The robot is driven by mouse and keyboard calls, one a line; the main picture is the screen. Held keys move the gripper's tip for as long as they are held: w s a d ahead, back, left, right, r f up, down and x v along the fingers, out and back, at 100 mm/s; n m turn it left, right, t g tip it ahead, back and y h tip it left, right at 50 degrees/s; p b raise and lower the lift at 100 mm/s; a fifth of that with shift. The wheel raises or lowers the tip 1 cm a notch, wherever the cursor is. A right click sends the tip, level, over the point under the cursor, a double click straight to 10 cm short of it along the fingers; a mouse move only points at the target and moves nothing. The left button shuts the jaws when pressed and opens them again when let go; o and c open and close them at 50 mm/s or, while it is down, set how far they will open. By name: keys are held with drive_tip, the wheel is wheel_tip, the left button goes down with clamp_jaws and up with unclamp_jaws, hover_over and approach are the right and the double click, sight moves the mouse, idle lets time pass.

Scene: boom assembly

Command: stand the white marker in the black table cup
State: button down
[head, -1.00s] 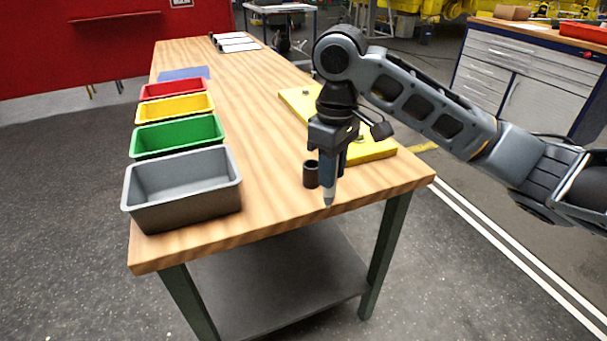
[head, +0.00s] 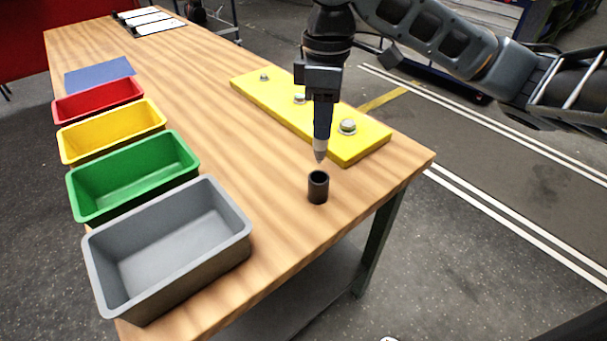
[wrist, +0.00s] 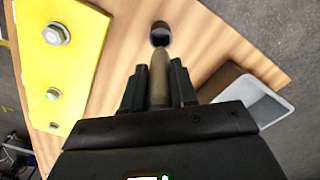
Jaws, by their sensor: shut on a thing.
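The black cup (head: 318,189) stands upright on the wooden table near its front right edge. Its dark opening faces up, and it also shows in the wrist view (wrist: 161,34). My gripper (head: 322,125) points down and is shut on the white marker (head: 320,150). The marker's tapered tip points down and appears just above the cup's rim in the head view; the tip is outside the cup. In the wrist view the marker (wrist: 160,75) looks tan, sits between my fingers (wrist: 158,92) and lines up towards the cup. Its upper part is hidden by the gripper.
A yellow plate (head: 290,108) with metal bolts lies behind the cup. Grey (head: 170,250), green (head: 133,175), yellow (head: 111,131) and red (head: 98,99) bins line the left side. The table (head: 205,85) between bins and plate is clear.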

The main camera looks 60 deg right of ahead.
wheel_tip(320, 180, down, 9)
drive_tip(key=shift+f, duration=0.1)
idle(0.4)
drive_tip(key=shift+f, duration=0.15)
drive_tip(key=c, duration=0.9)
unclamp_jaws()
wheel_tip(320, 180, up, 12)
drive_tip(key=shift+r, duration=0.2)
